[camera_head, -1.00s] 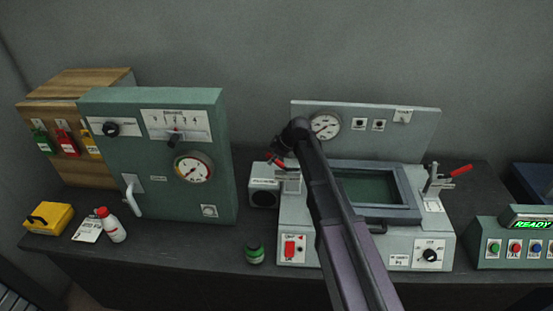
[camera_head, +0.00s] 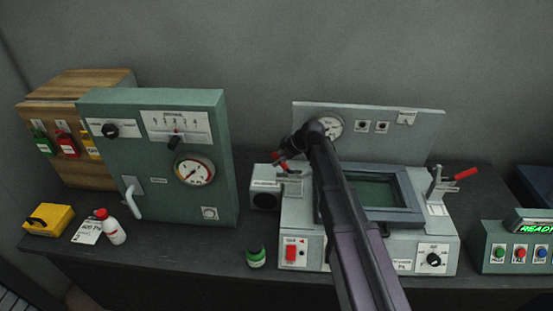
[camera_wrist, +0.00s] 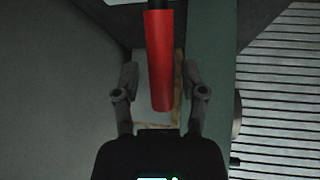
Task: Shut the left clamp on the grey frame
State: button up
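The grey frame (camera_head: 402,217) lies flat on the press bench, around a dark green panel (camera_head: 375,190). The left clamp (camera_head: 289,183) stands at the frame's left; its red handle (camera_head: 281,166) shows beside my gripper (camera_head: 292,148), partly hidden by it. In the wrist view the red handle (camera_wrist: 159,60) reaches between the two fingers of my gripper (camera_wrist: 162,88), with gaps on both sides. The fingers are open. The right clamp (camera_head: 438,187) has its red handle (camera_head: 466,174) sticking out to the right. My arm hides the frame's left part.
A back panel with a gauge (camera_head: 331,126) rises behind the frame. A green cabinet (camera_head: 160,160) stands to the left, and a small speaker-like box (camera_head: 264,197) beside the clamp. A green-lidded jar (camera_head: 256,256) is at the front. A button box (camera_head: 520,252) is at right.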

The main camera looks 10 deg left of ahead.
jog(key=shift+a, duration=0.2)
jog(key=shift+r, duration=0.1)
jog(key=c, duration=0.7)
jog(key=shift+a+r+p, duration=0.1)
jog(key=shift+r+p, duration=0.1)
jog(key=shift+p, duration=0.2)
grip_shut()
jog(key=a+r+h+p, duration=0.4)
jog(key=r+p, duration=0.6)
jog(key=p, duration=0.3)
jog(key=shift+s+r+m+h+p, duration=0.15)
jog(key=shift+s+m+h+p, duration=0.15)
jog(key=shift+s, duration=0.1)
jog(key=shift+a, duration=0.1)
